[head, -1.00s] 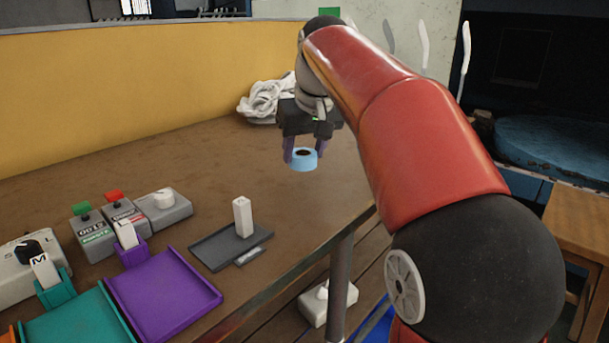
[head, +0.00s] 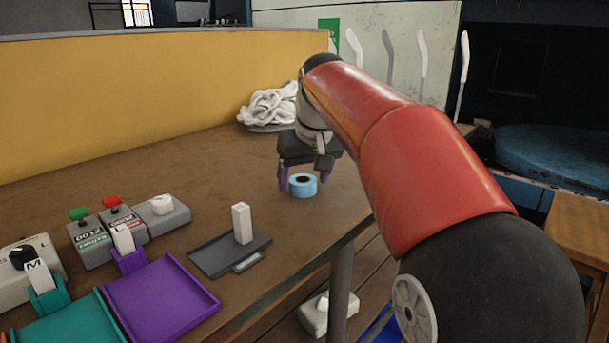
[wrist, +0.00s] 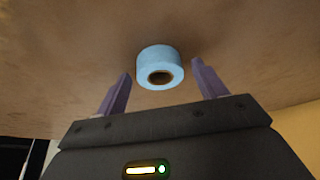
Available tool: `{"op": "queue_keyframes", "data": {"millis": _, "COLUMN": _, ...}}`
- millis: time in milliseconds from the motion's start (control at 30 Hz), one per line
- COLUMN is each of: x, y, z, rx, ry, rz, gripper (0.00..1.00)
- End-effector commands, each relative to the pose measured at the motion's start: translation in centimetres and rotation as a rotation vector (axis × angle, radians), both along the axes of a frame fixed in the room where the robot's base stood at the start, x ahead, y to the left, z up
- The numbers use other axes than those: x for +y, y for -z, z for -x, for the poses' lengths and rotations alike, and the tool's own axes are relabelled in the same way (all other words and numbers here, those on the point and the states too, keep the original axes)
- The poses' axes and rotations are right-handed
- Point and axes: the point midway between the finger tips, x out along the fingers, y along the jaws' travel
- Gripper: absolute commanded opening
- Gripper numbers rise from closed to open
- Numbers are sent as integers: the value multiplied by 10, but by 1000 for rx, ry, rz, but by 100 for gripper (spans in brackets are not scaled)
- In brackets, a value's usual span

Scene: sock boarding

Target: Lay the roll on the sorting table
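The roll (head: 302,186) is light blue with a dark hole in its middle. It rests on the brown sorting table (head: 215,180), toward the table's right edge. My gripper (head: 304,178) is open around or just behind it, with purple fingers apart. In the wrist view the roll (wrist: 160,68) lies beyond and between the fingertips (wrist: 161,78), with a gap on each side. Nothing is held.
A white cloth heap (head: 270,107) lies at the back by the yellow wall (head: 140,90). A grey tray (head: 220,255) with a white block (head: 242,223), a purple tray (head: 160,300), a teal tray (head: 70,322) and control boxes stand at the left front. Table around the roll is clear.

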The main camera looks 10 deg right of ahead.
Motion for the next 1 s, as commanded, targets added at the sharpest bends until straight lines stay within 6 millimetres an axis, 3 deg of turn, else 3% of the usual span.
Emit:
{"op": "queue_keyframes", "data": {"millis": 300, "x": 0, "y": -9, "z": 2, "rx": -2, "ry": 0, "rz": 0, "gripper": 71}}
{"op": "queue_keyframes", "data": {"millis": 700, "x": -5, "y": -84, "z": 32, "rx": -4, "ry": 0, "rz": 0, "gripper": 71}}
{"op": "queue_keyframes", "data": {"millis": 1000, "x": -6, "y": -113, "z": 45, "rx": 0, "ry": 0, "rz": 0, "gripper": 71}}
